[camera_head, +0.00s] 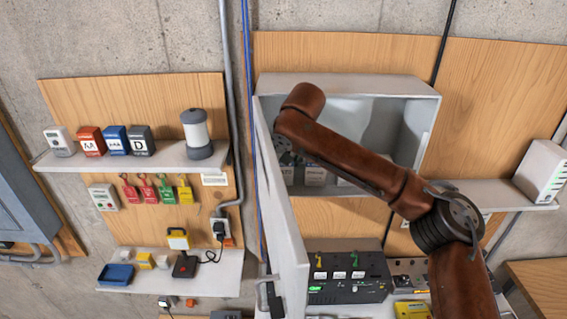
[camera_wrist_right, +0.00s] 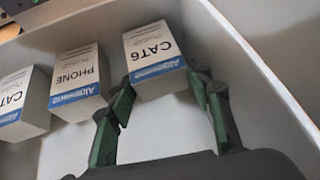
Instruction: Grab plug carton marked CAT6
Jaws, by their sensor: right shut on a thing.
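The CAT6 plug carton (camera_wrist_right: 152,52), white with a blue band, stands inside the open grey wall cabinet (camera_head: 350,85). In the right wrist view the green-padded fingers of my right gripper (camera_wrist_right: 162,82) are on either side of the carton's near end, shut on it. In the head view my right arm reaches across into the cabinet, and its gripper is mostly hidden by the arm and door. A PHONE carton (camera_wrist_right: 78,82) and another carton starting with CAT (camera_wrist_right: 20,102) stand in a row to the left. My left gripper is not in view.
The cabinet door (camera_head: 285,220) hangs open towards me, left of my arm. The cabinet's side wall (camera_wrist_right: 255,70) is close to my right gripper. A black switch unit (camera_head: 348,285) is below. A shelf (camera_head: 130,158) with battery boxes is left.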

